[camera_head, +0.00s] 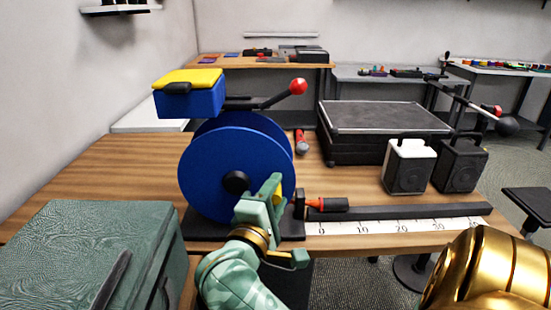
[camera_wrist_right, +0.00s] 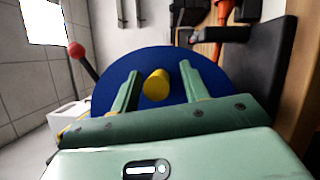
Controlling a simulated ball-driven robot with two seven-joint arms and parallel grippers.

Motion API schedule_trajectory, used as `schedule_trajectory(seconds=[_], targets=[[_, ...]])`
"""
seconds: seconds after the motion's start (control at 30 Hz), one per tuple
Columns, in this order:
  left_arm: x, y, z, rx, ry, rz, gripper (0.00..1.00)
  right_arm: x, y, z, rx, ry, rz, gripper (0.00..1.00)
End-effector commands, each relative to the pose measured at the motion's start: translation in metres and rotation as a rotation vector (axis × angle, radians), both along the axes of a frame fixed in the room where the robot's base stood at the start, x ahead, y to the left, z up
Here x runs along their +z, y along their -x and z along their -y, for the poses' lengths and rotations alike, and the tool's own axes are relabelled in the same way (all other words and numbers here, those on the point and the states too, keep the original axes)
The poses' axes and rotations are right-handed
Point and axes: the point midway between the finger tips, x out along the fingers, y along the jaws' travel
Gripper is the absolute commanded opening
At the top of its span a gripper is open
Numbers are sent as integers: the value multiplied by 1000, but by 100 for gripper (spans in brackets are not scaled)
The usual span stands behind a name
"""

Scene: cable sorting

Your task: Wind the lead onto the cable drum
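The blue cable drum (camera_head: 222,172) stands upright on a dark base on the wooden table, with a black hub. A yellow knob (camera_wrist_right: 156,85) stands out from the drum's face in the right wrist view. My right gripper (camera_head: 270,190) is in front of the drum's right side. In the wrist view its two fingers (camera_wrist_right: 159,70) are apart, one either side of the knob, with gaps showing. A black and orange connector (camera_head: 328,204) lies right of the drum, by the white scale (camera_head: 400,225). I cannot make out a lead on the drum. My left gripper is not in view.
A blue and yellow box (camera_head: 188,98) and a red-balled lever (camera_head: 298,87) are above the drum. A green case (camera_head: 80,245) is front left. A black case (camera_head: 385,118) and two speakers (camera_head: 408,170) stand right. Bare tabletop shows left of the drum.

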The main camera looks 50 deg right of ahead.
Motion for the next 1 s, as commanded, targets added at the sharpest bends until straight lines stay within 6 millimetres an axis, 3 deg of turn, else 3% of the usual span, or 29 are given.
schedule_trajectory(seconds=[0.27,0.7,1.0], targets=[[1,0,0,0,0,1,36,1,1,-3,-1,2,0,45],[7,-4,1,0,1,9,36,-5,22,-67,0,-1,-1,45],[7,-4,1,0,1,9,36,-5,23,-71,0,1,-1,45]])
